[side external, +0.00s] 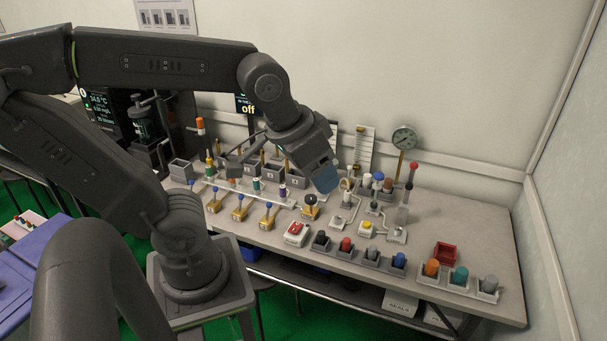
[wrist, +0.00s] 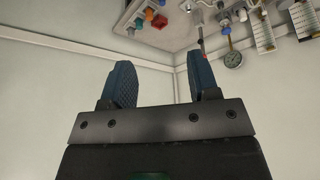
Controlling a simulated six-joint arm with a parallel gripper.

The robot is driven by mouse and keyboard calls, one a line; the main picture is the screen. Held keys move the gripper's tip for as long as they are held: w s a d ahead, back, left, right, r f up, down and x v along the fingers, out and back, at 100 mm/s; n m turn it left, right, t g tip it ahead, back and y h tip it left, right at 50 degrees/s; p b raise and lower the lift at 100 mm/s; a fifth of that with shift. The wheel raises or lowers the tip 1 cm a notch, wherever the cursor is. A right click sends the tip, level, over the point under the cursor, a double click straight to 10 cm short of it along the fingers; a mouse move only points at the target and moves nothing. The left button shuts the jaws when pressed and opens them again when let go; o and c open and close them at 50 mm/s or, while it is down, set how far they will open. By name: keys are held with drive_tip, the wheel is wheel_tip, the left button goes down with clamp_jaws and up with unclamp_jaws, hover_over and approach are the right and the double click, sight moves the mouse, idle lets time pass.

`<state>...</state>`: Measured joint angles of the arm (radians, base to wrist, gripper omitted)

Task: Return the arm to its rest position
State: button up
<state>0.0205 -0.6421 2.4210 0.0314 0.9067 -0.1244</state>
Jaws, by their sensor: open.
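My gripper (side external: 326,178) hangs over the middle of the bench in the side external view, clear of the wall behind. One blue finger shows there, in front of the bench devices. In the wrist view my gripper (wrist: 163,88) has its two blue fingers apart, with nothing between them but pale wall. My arm reaches across the upper left of the side external view, its elbow raised and its forearm roughly level.
The bench (side external: 440,210) carries several testers, blue-topped levers (side external: 240,203), a red button box (side external: 296,232) and a dial gauge (side external: 404,138). A red bin (side external: 446,253) stands at the right.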

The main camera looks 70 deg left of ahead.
drive_tip(key=shift+s+f+m, duration=0.2)
drive_tip(key=shift+s+m, duration=0.05)
drive_tip(key=shift+s, duration=0.3)
drive_tip(key=shift+s+f+m, duration=0.15)
drive_tip(key=shift+s+m, duration=0.1)
drive_tip(key=shift+s, duration=0.25)
